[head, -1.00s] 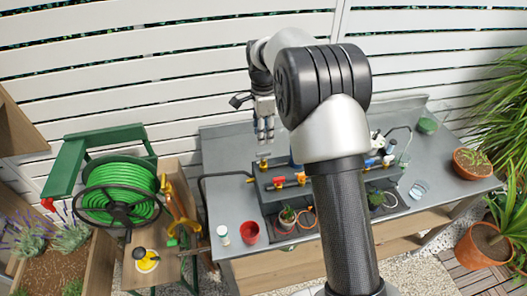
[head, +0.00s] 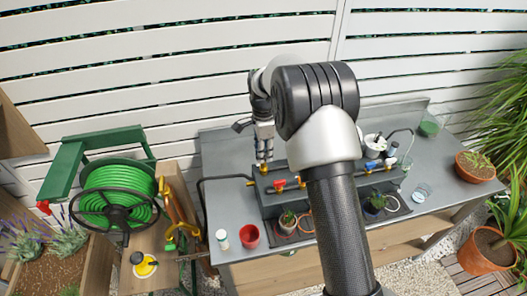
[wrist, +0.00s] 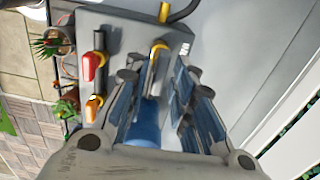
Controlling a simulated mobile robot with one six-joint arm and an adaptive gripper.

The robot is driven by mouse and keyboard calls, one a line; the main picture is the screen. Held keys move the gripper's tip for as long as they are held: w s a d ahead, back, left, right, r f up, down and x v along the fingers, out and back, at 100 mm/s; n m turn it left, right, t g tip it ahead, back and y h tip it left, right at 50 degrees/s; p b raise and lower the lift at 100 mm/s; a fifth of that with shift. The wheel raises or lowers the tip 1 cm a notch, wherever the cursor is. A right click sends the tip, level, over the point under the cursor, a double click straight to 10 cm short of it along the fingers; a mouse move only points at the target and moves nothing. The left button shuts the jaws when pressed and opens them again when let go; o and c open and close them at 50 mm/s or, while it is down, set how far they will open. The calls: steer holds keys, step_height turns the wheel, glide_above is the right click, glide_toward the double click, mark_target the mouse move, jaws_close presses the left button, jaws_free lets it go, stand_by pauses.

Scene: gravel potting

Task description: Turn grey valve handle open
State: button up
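The grey valve handle (wrist: 151,78) shows in the wrist view beside a brass fitting, between my fingertips. My gripper (head: 264,160) is above the left end of the dark manifold block (head: 270,204) in the head view, pointing down. In the wrist view my gripper (wrist: 160,78) has its fingers apart, one on each side of the grey handle. I cannot tell whether either finger touches it. In the head view the fingers hide most of the handle.
An orange handle (head: 279,184) and a red handle (head: 300,182) sit close by on the block. A blue cylinder (wrist: 146,122) is near the fingers. A red cup (head: 249,236) stands at the front left of the grey bench (head: 222,194). A green hose reel (head: 117,185) stands further left.

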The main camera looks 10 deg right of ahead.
jaws_close()
steer(key=shift+r+n, duration=0.1)
steer(key=shift+n, duration=0.2)
steer(key=n+p, duration=0.2)
steer(key=shift+n, duration=0.4)
steer(key=n+p, duration=0.1)
steer(key=n, duration=0.3)
steer(key=shift+n+p, duration=0.3)
steer(key=shift+p, duration=0.05)
steer(key=n+p, duration=0.1)
steer(key=n, duration=0.4)
steer(key=shift+n+p, duration=0.4)
steer(key=shift+n, duration=2.1)
